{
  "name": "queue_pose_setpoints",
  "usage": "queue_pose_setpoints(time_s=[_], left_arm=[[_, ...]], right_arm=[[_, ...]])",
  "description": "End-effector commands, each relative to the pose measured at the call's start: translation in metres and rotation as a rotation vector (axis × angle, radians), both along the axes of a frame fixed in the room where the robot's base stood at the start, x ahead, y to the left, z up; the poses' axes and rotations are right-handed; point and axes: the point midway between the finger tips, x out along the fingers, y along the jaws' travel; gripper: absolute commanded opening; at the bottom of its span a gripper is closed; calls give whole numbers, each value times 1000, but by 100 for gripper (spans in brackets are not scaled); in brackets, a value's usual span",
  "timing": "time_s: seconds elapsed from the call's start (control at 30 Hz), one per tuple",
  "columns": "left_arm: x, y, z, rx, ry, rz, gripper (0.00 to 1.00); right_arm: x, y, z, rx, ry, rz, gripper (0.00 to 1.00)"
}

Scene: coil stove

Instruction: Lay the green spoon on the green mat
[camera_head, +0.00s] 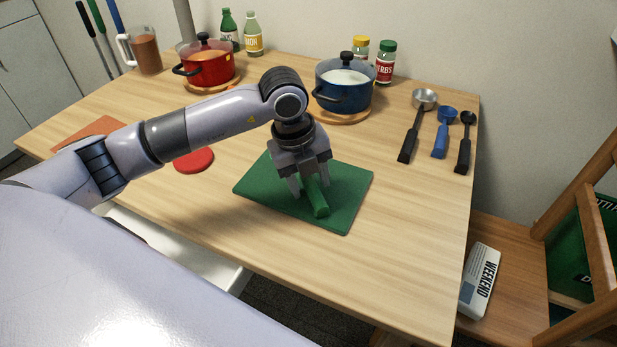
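The green mat (265,185) lies flat on the wooden table. The green spoon shows only as a thick green handle (318,203) over the mat; its other end is hidden behind my gripper. The handle appears to lie on the mat, pointing towards the front. My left gripper (311,189) points down above the mat, with its fingers spread either side of the handle. A gap shows between the left finger and the handle, so it looks open. My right gripper is not in view.
A red pot (208,68) and a blue pot (342,92) stand behind the mat. A red disc (194,160) lies to its left. The table in front of the mat is clear.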

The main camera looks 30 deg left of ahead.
Motion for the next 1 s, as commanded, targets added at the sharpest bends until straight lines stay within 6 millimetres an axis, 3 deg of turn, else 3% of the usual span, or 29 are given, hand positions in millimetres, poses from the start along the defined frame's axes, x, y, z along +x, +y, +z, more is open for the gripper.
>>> queue_pose_setpoints(time_s=[0.23,0.7,1.0], left_arm=[[-1,2,17,-2,-4,0,51],[-14,14,108,0,-3,0,51],[-17,16,122,0,0,0,51]], right_arm=[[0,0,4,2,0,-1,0],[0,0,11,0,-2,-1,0],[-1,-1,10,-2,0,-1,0]])
